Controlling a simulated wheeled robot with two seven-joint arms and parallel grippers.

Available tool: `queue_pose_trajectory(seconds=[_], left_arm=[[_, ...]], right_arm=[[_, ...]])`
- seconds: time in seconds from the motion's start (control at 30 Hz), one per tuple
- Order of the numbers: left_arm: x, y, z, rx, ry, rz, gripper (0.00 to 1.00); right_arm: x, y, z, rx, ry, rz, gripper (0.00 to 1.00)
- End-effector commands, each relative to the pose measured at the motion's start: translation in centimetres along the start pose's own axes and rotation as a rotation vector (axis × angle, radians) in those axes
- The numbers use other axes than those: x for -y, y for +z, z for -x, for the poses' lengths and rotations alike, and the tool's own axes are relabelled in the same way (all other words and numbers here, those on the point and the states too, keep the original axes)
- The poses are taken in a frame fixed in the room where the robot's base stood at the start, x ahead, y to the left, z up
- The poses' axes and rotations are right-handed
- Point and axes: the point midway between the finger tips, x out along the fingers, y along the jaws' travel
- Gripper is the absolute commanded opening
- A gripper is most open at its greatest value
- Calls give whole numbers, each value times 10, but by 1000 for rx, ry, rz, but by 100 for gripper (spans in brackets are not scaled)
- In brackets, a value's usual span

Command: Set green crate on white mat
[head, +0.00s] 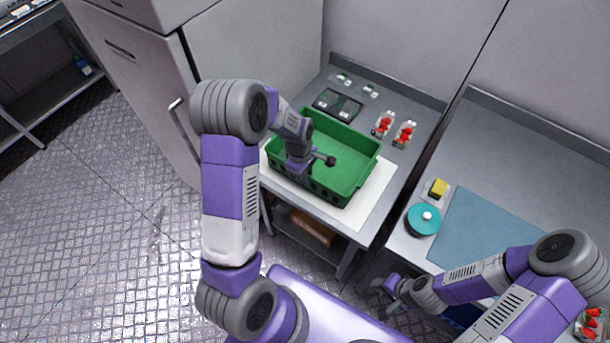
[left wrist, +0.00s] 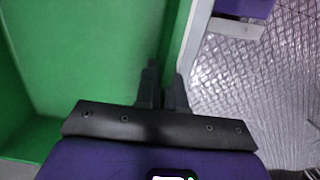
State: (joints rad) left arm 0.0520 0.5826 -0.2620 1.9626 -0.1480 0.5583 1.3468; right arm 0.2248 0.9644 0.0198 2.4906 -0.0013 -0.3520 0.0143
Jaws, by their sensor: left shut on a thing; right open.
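The green crate (head: 352,172) is at the small metal table, over the white mat (head: 366,210). The mat shows along the crate's front and right sides; its far part is hidden. The crate looks level and low, but I cannot tell whether its whole base touches the mat. My left gripper (head: 299,176) is shut on the crate's near left wall. In the left wrist view, the fingers (left wrist: 162,82) straddle the crate's green rim (left wrist: 172,50), with the floor outside. My right gripper (head: 384,289) is open and empty, low beside the right-hand counter.
Behind the crate are a dark tray (head: 337,104) and red-topped items (head: 404,133). The right counter holds a teal pot (head: 423,220), a yellow block (head: 438,188) and a blue mat (head: 490,232). A tall cabinet (head: 255,60) stands to the left. A brown box (head: 312,228) lies on the shelf below.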

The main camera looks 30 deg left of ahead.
Motion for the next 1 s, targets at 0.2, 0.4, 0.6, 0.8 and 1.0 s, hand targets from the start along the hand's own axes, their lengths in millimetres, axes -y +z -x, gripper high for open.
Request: queue_pose_trajectory(seconds=[0.2, 0.4, 0.6, 0.8, 1.0], left_arm=[[0, 0, -4, 0, -1, 1, 12], [0, 0, -3, 0, -1, 1, 34], [0, 0, -3, 0, -1, 1, 34], [-1, 0, 14, -1, 2, 1, 34], [-1, 0, 57, -1, 6, 1, 34]], right_arm=[[-1, 0, -2, 0, 0, 0, 43], [-1, 0, -2, 0, 0, 0, 43], [-1, 0, -2, 0, 0, 0, 43], [1, 0, 3, 0, 0, 0, 43], [4, 0, 10, 0, 0, 0, 43]])
